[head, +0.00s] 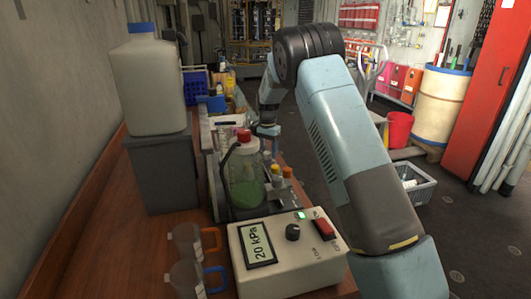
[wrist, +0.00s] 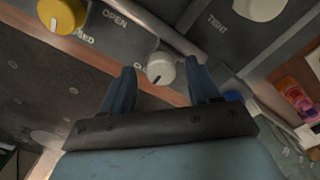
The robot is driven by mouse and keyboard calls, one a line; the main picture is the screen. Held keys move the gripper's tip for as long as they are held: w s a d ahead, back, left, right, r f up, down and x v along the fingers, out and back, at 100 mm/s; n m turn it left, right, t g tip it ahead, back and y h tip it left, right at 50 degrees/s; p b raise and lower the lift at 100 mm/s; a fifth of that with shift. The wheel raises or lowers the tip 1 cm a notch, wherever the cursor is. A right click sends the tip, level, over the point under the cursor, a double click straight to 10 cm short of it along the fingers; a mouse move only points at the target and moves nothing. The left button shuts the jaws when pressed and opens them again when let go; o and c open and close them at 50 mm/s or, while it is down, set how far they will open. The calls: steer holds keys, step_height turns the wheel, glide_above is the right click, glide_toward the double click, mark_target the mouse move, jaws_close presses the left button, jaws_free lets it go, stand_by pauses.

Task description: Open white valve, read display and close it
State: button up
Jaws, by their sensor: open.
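A white round valve knob (wrist: 161,68) sits on a grey panel in the wrist view, between the fingertips of my gripper (wrist: 160,72). Its dark mark is at its lower edge, and a partly hidden label starting with "CL" is at its left. My gripper is open, with one blue finger on each side of the knob; I cannot tell if they touch it.
A yellow knob (wrist: 62,14) and another whitish knob (wrist: 262,6) flank the valve; a pipe (wrist: 150,25) runs above it. On the bench stand a jar with green liquid (head: 245,180), a large canister (head: 150,75) and clear mugs (head: 187,277).

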mark_target(267, 152)
step_height(267, 152, up, 13)
stand_by(0.4)
steer(key=shift+f, duration=0.1)
